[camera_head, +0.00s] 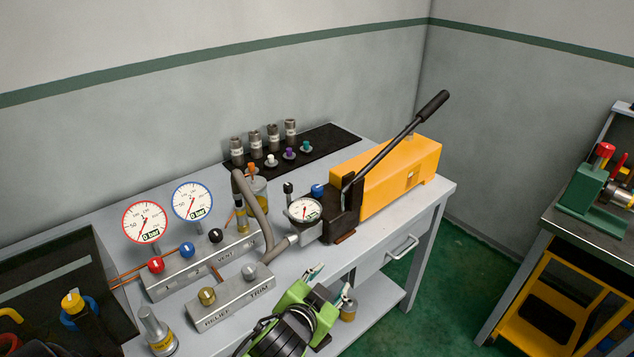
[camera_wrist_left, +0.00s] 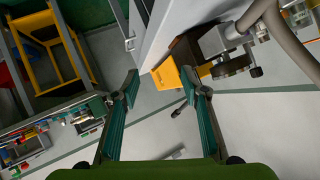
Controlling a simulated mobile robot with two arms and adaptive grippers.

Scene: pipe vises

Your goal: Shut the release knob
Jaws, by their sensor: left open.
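The orange hand pump (camera_head: 390,178) stands on the grey bench with its long black lever (camera_head: 400,140) raised to the right. A small blue knob (camera_head: 318,190) sits on its black front block (camera_head: 342,215), beside the round gauge (camera_head: 304,209). I take it for the release knob, but no label shows and its setting cannot be told. My left gripper (camera_head: 329,284) is open and empty in front of the pump, apart from it. In the left wrist view, my open fingers (camera_wrist_left: 161,90) show the pump's orange body (camera_wrist_left: 169,75) beyond them. My right gripper is not in view.
A valve block with two dials (camera_head: 205,262) and a relief/trim block (camera_head: 229,298) stand at the left. A grey hose (camera_head: 257,210) joins the gauge fitting. Several metal fittings (camera_head: 264,143) stand on the black mat behind. Another bench (camera_head: 572,250) is at the right.

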